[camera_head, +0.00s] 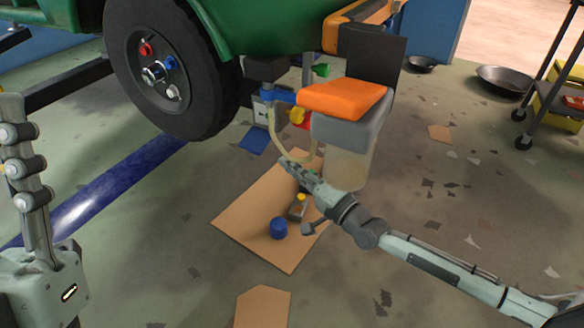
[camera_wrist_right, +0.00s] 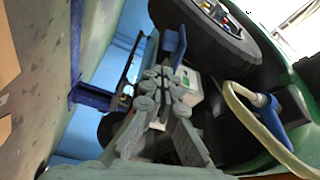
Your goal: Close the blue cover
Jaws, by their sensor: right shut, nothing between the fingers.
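The blue cover (camera_head: 255,140) is a small flat flap standing open below a small white box (camera_head: 261,112) beside the green vehicle's wheel. In the right wrist view, the cover (camera_wrist_right: 174,46) sticks out from the box (camera_wrist_right: 187,88), just beyond the fingertips. My right gripper (camera_head: 287,164) is shut and empty, to the lower right of the cover in the head view. It also shows in the right wrist view (camera_wrist_right: 158,72); whether it touches the cover is not clear. My left gripper (camera_head: 14,125) stands upright at the left edge, seen side-on, far from the cover.
Cardboard (camera_head: 245,225) with a blue cap (camera_head: 278,228) lies on the floor. The big black wheel (camera_head: 165,70) is at the left.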

